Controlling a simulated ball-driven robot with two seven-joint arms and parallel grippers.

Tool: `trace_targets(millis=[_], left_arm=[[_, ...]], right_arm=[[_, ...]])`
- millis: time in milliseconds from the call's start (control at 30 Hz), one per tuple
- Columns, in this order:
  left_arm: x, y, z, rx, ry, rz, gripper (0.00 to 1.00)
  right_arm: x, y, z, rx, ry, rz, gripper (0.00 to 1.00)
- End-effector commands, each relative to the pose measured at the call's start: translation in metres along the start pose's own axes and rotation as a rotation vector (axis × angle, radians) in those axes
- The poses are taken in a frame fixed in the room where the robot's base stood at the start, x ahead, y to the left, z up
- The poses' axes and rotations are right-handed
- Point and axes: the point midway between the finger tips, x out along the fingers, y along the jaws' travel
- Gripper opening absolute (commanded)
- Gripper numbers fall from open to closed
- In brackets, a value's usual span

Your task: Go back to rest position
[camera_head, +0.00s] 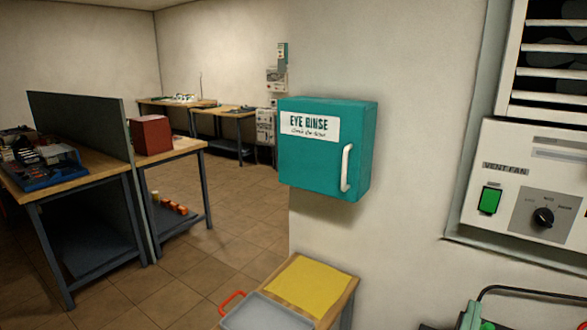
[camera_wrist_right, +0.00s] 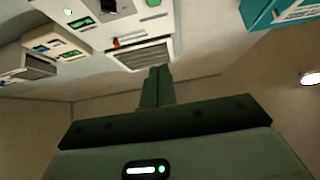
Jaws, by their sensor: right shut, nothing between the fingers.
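My right gripper (camera_wrist_right: 157,75) shows in its wrist view with its two dark green fingers together and nothing between them. It points toward the wall and touches nothing that I can see. In the head view, a green part shows at the bottom right edge, mostly cut off; I cannot tell which part it is. My left gripper is not in view.
A teal eye rinse cabinet (camera_head: 312,165) with a white handle hangs on the wall. A vent fan panel (camera_head: 520,165) is at right. Below stand a yellow mat (camera_head: 308,286) and a grey tray (camera_head: 262,315). Workbenches (camera_head: 95,172) stand left; tiled floor (camera_head: 200,255) between is clear.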

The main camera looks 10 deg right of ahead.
Motion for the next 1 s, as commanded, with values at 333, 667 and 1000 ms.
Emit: trace_targets(millis=[333, 667, 1000], left_arm=[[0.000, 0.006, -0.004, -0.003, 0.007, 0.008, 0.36], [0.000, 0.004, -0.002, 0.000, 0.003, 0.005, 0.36], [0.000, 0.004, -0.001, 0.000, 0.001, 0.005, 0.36]], right_arm=[[-0.006, -0.022, 0.000, -0.026, -0.063, -0.149, 0.00], [-0.033, -0.061, 0.004, -0.097, -0.219, -0.437, 0.00], [-0.137, -0.079, 0.014, -0.361, -0.667, -0.915, 0.00]])
